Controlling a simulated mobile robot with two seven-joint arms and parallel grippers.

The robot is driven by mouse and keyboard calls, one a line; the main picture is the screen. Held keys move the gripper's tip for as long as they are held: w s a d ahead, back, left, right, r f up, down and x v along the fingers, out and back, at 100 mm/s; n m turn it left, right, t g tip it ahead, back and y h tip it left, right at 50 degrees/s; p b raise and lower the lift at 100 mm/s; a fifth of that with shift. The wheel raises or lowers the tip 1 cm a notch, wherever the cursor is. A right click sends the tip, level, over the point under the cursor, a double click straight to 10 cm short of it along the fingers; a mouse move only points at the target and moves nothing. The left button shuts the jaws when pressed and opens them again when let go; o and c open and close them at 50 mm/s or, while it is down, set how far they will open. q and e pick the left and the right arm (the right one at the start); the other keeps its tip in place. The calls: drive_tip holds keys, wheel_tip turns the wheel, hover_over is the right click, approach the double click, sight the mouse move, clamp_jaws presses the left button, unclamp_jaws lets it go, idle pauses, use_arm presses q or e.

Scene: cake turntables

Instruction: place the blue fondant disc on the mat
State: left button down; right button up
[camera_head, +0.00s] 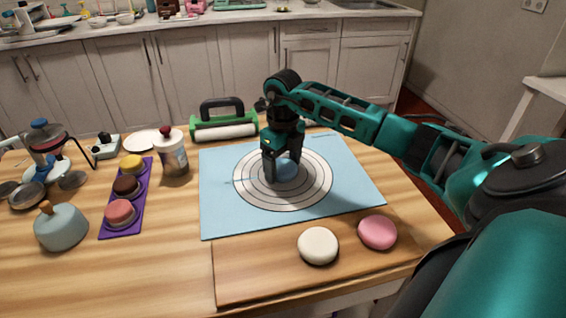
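The blue fondant disc (287,171) is at the middle of the ringed circles on the light blue mat (225,217). My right gripper (283,176) points down over the mat, with its fingers at either side of the disc. The gripper hides part of the disc. I cannot tell whether the fingers press on it or stand slightly apart, nor whether the disc rests fully on the mat. My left gripper is not in view.
A white disc (318,245) and a pink disc (377,232) lie on the wooden board in front. A green-framed roller (224,131) stands behind the mat. A jar (173,156), a purple tray (109,229) with cakes and a grey-blue pot (62,229) are at left.

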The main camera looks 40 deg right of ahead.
sight(283, 171)
drive_tip(key=o, duration=0.3)
wheel_tip(283, 171, up, 12)
drive_tip(key=shift+r+p, duration=0.2)
drive_tip(key=shift+p, duration=0.5)
idle(0.4)
